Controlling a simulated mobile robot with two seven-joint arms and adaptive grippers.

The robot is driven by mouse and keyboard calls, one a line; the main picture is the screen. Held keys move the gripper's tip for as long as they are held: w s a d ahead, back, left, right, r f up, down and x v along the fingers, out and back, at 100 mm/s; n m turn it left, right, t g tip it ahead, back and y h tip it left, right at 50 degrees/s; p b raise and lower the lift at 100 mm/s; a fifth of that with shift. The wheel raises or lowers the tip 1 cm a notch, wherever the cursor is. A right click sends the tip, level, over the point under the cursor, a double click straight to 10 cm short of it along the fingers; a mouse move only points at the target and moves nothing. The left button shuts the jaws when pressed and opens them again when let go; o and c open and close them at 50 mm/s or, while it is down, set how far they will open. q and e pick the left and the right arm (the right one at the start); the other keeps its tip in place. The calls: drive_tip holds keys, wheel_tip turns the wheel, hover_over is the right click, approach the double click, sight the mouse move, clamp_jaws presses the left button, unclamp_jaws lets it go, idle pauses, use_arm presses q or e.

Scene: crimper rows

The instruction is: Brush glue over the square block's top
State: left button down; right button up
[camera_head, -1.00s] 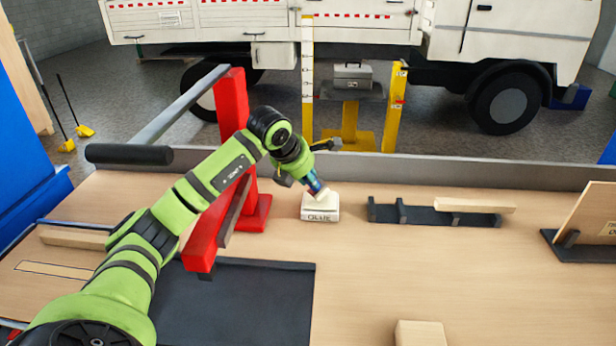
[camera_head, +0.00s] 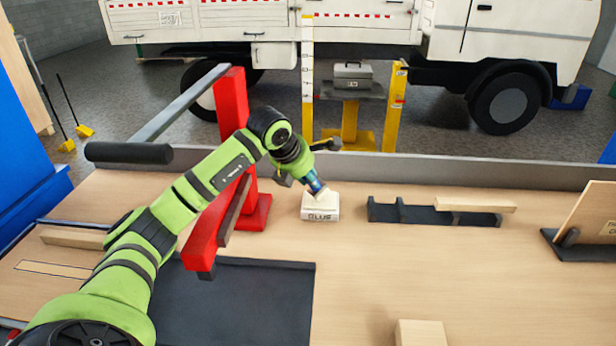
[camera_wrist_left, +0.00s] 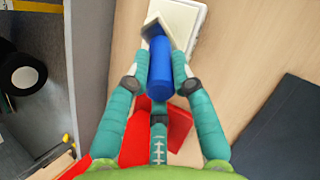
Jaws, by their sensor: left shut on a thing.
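My left gripper (camera_head: 314,181) is shut on a brush with a blue handle (camera_wrist_left: 160,68). The brush is tilted, its pale head (camera_wrist_left: 170,22) pointing down at the white glue box (camera_head: 320,211). The head is over or in the top of the box; I cannot tell how deep. The glue box also shows in the wrist view (camera_wrist_left: 202,24). A light wooden block (camera_head: 420,334), likely the square block, lies at the front edge of the picture, partly cut off, well away from the gripper. My right gripper is not in view.
A red press-like frame (camera_head: 232,100) with a long grey bar stands left of the glue box. A dark mat (camera_head: 245,300) lies in front. A black rack (camera_head: 420,214) holding a wooden strip (camera_head: 475,204) is to the right. The table's middle right is clear.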

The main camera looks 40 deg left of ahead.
use_arm(q)
drive_tip(key=shift+r+p, duration=2.6)
drive_tip(key=shift+r, duration=0.95)
drive_tip(key=shift+f, duration=0.1)
